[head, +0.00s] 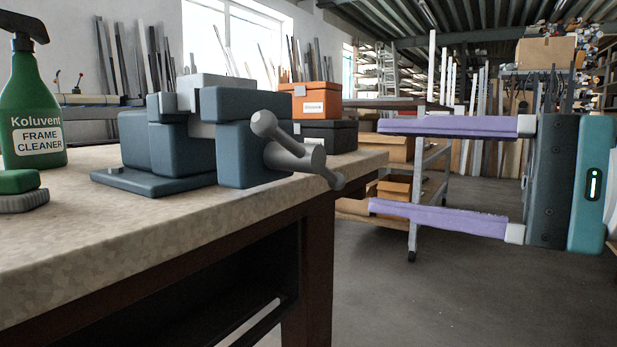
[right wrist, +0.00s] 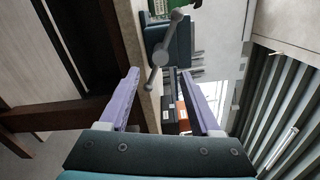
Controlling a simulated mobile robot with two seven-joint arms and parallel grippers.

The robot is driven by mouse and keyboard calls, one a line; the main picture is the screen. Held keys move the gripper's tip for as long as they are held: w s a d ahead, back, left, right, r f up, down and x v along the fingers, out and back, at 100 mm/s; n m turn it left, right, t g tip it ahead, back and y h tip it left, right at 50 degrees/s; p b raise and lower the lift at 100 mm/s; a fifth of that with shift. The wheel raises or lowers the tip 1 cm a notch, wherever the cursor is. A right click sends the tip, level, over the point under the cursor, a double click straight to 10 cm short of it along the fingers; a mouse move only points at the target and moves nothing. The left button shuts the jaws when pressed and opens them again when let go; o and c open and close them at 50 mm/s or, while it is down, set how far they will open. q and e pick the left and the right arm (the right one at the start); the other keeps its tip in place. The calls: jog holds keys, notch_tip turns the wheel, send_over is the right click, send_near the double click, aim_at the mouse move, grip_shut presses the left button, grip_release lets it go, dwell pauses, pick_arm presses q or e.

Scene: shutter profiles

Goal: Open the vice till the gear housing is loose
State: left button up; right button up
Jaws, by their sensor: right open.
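The blue-grey vice (head: 166,143) stands on the bench top near its right end. The light grey gear housing (head: 213,92) sits between its jaws and sticks up above them. The grey vice handle (head: 295,153), a bar with ball ends, is on the vice's right side and slants down to the right. My right gripper (head: 374,167) is open and empty, to the right of the handle and apart from it, its purple fingers pointing left. In the right wrist view the handle (right wrist: 165,50) lies ahead, between and beyond the open fingers (right wrist: 163,75). My left gripper is not in view.
A green spray bottle (head: 33,105) and a green-and-grey sponge or brush (head: 20,190) are at the bench's left. An orange box (head: 314,97) on a dark box (head: 330,135) stands behind the vice. The bench edge (head: 330,205) lies below the handle; open floor (head: 470,290) is to the right.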

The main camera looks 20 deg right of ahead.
aim_at(333, 163)
jog(key=shift+s, duration=0.1)
dwell(0.3)
jog(key=w+d+f+m+h+p, duration=0.1)
jog(key=d+m+p, duration=0.15)
jog(key=m, duration=0.95)
jog(key=d+f+m+h+p, duration=0.15)
jog(key=m+p, duration=0.25)
jog(key=m, duration=0.8)
jog(key=w+a+m+p, duration=0.1)
jog(key=w+a+m, duration=0.1)
jog(key=m, duration=0.5)
jog(key=w+a+r+m+y+p, duration=0.1)
jog(key=w+a+m, duration=0.1)
jog(key=a+m, duration=0.2)
jog(key=w+a+r+m+y+p, duration=0.1)
jog(key=a+m, duration=0.3)
jog(key=m, duration=0.6)
jog(key=shift+w+r+m+y, duration=0.25)
jog(key=shift+w+m, duration=0.15)
jog(key=shift+w, duration=0.35)
